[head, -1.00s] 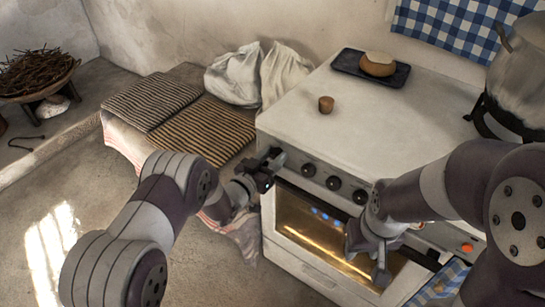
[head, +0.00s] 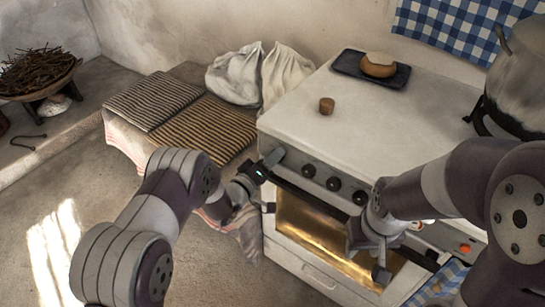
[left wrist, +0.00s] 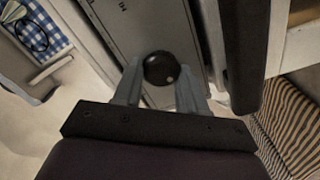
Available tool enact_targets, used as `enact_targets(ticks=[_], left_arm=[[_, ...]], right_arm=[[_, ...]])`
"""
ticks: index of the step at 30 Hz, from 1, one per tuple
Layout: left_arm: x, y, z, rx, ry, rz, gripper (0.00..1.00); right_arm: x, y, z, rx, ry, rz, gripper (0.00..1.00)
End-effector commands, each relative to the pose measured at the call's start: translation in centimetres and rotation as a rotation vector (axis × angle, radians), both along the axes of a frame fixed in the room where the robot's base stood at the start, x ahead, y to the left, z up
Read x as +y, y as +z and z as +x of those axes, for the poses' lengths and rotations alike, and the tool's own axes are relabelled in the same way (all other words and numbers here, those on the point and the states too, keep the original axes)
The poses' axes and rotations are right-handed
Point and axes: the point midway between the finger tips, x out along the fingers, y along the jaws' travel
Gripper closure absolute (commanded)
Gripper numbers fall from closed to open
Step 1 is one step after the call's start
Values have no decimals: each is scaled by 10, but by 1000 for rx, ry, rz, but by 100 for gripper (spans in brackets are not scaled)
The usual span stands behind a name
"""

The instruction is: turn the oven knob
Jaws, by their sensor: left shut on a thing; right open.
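The white stove (head: 330,120) has a row of dark knobs on its front panel, such as a middle knob (head: 333,184). My left gripper (head: 272,160) is at the left end of this panel. In the left wrist view, a round black oven knob (left wrist: 160,68) with a small pale dot sits between the two fingers of my left gripper (left wrist: 159,84), which is shut on it. My right gripper (head: 368,262) is open and empty in front of the oven window (head: 310,230).
A dark handle bar (head: 310,200) runs across the oven front.

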Motion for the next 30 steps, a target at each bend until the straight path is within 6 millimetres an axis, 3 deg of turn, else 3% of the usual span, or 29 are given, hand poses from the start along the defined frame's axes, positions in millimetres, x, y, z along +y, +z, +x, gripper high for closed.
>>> enact_targets(ticks=[10, 26, 27, 29, 30], left_arm=[[0, -1, 0, 79, 0, -107, 89], [0, -1, 0, 94, 0, -127, 89], [0, -1, 0, 94, 0, -127, 56], [0, -1, 0, 94, 0, -127, 36], [0, -1, 0, 93, 0, -126, 33]], right_arm=[[0, 2, 0, 0, 0, 0, 57], [0, 2, 0, 0, 0, 0, 57], [0, 2, 0, 0, 0, 0, 57], [0, 2, 0, 0, 0, 0, 57], [0, 2, 0, 0, 0, 0, 57]])
